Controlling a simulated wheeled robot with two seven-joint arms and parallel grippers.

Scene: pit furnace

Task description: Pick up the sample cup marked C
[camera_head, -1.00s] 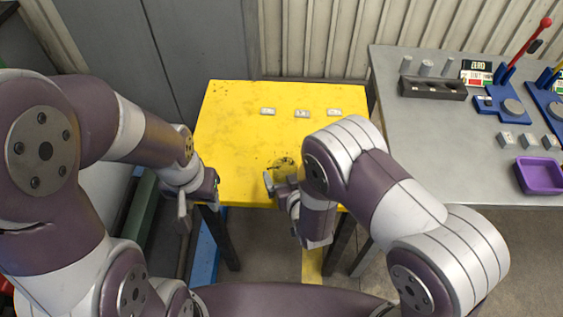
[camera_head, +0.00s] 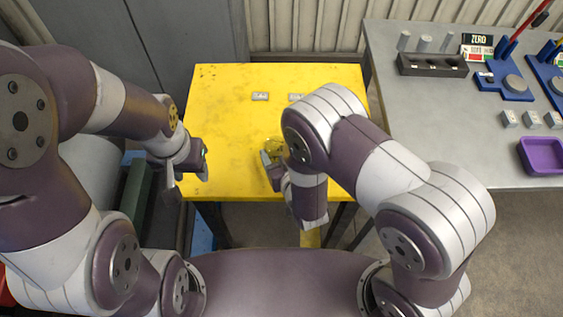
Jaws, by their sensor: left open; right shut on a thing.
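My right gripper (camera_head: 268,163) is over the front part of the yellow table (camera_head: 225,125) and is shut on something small. A small rounded, yellowish, see-through-looking shape (camera_head: 273,146) shows just beyond its fingertips, but I cannot make out what it is or any letter C. The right arm hides part of this area. My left gripper (camera_head: 181,172) is open and empty at the table's left front edge. Two small pale labelled plates, a left one (camera_head: 260,97) and a right one (camera_head: 295,97), lie at the back of the yellow table.
A grey bench (camera_head: 430,125) stands at the right. It holds a dark rack (camera_head: 432,65), small grey cylinders (camera_head: 425,43), blue devices (camera_head: 513,85), several small light blocks (camera_head: 531,119) and a purple tray (camera_head: 541,155). The left half of the yellow table is clear.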

